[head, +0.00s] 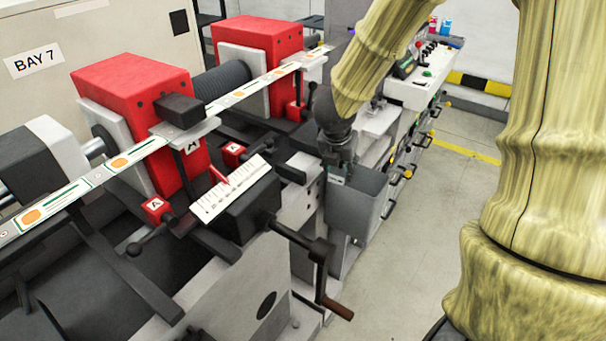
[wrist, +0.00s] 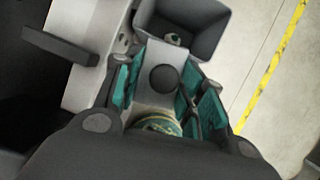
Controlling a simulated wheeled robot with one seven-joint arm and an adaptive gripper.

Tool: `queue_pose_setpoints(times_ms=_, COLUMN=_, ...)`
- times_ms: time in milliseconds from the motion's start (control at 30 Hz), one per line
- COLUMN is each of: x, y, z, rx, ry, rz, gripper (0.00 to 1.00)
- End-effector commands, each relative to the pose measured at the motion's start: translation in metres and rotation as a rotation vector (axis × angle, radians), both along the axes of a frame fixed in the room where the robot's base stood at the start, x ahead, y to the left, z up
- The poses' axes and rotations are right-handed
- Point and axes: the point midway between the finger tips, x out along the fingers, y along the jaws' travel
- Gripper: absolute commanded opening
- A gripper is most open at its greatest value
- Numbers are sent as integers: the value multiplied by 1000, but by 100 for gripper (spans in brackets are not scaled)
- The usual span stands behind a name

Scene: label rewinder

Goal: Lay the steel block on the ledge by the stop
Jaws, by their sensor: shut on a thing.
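My gripper (head: 338,172) is at the side of the machine, just above a grey open bin. In the wrist view its teal-padded fingers (wrist: 160,95) are closed around a light grey piece with a dark round spot, which looks like the steel block (wrist: 150,62). The block cannot be made out in the head view, where my gripper hides it. A round greenish-yellow patterned patch shows close to the palm. A dark bar (head: 290,173) juts from the machine left of my gripper and also shows in the wrist view (wrist: 60,46). I cannot tell which surface is the ledge or the stop.
The grey bin (head: 356,207) holds a small round item in the wrist view (wrist: 173,39). A hand crank (head: 320,250) sticks out nearby. Red blocks (head: 140,110), a printed label strip (head: 125,160) and a white scale (head: 230,188) lie left. Floor at right is clear.

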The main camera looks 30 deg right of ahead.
Motion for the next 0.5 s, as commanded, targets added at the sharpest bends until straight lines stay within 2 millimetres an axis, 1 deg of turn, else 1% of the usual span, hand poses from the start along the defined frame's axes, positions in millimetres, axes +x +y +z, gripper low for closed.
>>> queue_pose_setpoints(times_ms=33, x=-3, y=-3, z=-6, rx=3, ry=3, rz=-45, gripper=0)
queue_pose_setpoints(times_ms=100, x=-7, y=-7, z=-9, rx=2, ry=8, rz=-100, gripper=0)
queue_pose_setpoints(times_ms=267, x=-8, y=-10, z=-12, rx=0, ry=15, rz=-158, gripper=0)
queue_pose_setpoints(times_ms=367, x=0, y=-9, z=-11, rx=-2, ry=17, rz=-166, gripper=0)
queue_pose_setpoints(times_ms=500, x=19, y=-6, z=-12, rx=-1, ry=16, rz=-164, gripper=0)
